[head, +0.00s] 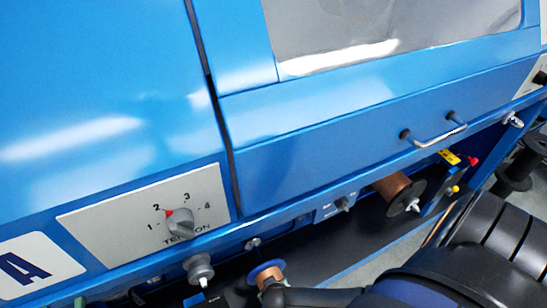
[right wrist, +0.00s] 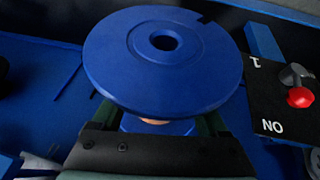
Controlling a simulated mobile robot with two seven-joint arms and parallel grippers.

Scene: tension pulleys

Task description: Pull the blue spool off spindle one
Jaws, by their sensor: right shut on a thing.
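The blue spool (right wrist: 205,75) fills the middle of the right wrist view, its round flange facing the camera. Its centre hole looks dark, and I cannot see a spindle in it. A bit of copper-coloured winding shows below the flange. My right gripper (right wrist: 153,128) is shut on the spool, with a finger at each side under the flange. In the head view the spool (head: 265,267) shows small at the bottom, below the machine's edge, with my right gripper (head: 272,288) against it. Spindle one is hidden. My left gripper is not in view.
A black plate (right wrist: 275,105) marked 1 and ON, with a red-tipped switch (right wrist: 299,96), stands close right of the spool. A copper spool (head: 393,187) sits further right under the blue cabinet (head: 330,130). A tension dial (head: 180,223) is at left.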

